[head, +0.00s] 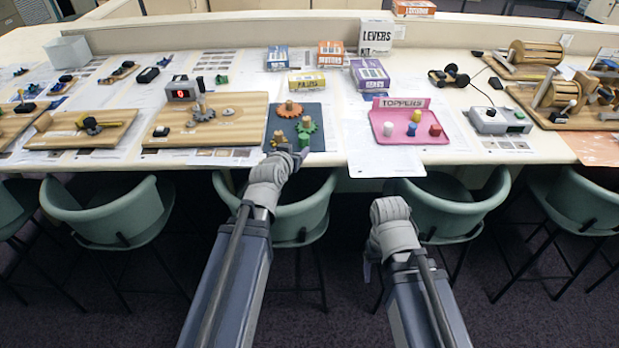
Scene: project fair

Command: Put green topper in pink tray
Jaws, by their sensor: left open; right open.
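The pink tray (420,140) lies on the counter right of centre, with a TOPPERS sign at its back edge. A small green topper-like piece (304,139) stands on the dark mat (313,109) left of the tray, by the gears. My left gripper (297,154) is open at the mat's front edge, just below the green piece and apparently apart from it. My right gripper (372,272) is open and empty, low in front of the counter.
Orange-brown and green gears (281,137) stand on the mat. A wooden board with a red display (182,91) is to the left. Several boxes (375,36) stand behind. A grey device (498,121) is to the right. Green chairs (437,208) line the counter's front.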

